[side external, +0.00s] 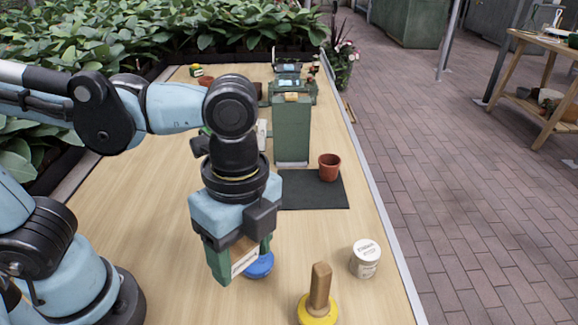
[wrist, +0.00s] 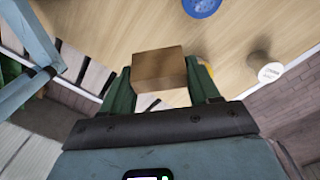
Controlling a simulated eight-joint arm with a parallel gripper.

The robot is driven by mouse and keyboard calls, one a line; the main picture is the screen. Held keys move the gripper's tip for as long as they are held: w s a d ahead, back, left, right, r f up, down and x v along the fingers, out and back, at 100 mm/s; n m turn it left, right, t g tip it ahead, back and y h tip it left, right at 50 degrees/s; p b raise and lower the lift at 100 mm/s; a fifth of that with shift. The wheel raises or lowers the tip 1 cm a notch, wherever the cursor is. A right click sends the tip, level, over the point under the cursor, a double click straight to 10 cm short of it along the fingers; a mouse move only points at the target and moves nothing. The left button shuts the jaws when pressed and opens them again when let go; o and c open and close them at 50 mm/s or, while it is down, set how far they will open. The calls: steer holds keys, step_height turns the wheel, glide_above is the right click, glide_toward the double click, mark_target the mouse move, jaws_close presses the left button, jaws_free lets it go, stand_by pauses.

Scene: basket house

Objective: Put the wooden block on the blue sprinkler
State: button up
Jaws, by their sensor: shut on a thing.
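The wooden block (wrist: 160,67) is between the two green fingers of my gripper (wrist: 161,82), which is shut on it. In the side view my gripper (side external: 241,262) points down low over the table, and part of the block (side external: 243,250) shows between the fingers. The blue sprinkler (side external: 260,266) is on the table just beyond and to the right of the fingers, partly hidden by them. In the wrist view the blue sprinkler (wrist: 201,6) is cut by the top edge, apart from the block.
A yellow-based object with a wooden handle (side external: 319,291) and a white tub (side external: 365,259) stand right of my gripper. Behind are a dark mat (side external: 315,199), a terracotta pot (side external: 329,167) and a tall green box (side external: 291,130). The table's right edge lies past the tub.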

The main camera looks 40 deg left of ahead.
steer(key=s+d+r+n+t+h, duration=0.1)
steer(key=s+r+n+t+h, duration=0.1)
steer(key=s+r+n, duration=0.15)
steer(key=w+a+f, duration=0.2)
steer(key=w, duration=0.1)
steer(key=w+a+f, duration=0.2)
steer(key=w+f, duration=0.1)
steer(key=w+a+f, duration=0.2)
steer(key=w+f, duration=0.1)
steer(key=w, duration=0.1)
steer(key=shift+a, duration=0.25)
steer(key=shift+a+x, duration=0.15)
steer(key=shift+x, duration=0.8)
steer(key=shift+a+x, duration=0.2)
steer(key=shift+x, duration=0.75)
steer(key=shift+s+f, duration=0.2)
steer(key=o, duration=1.1)
steer(key=shift+r, duration=0.15)
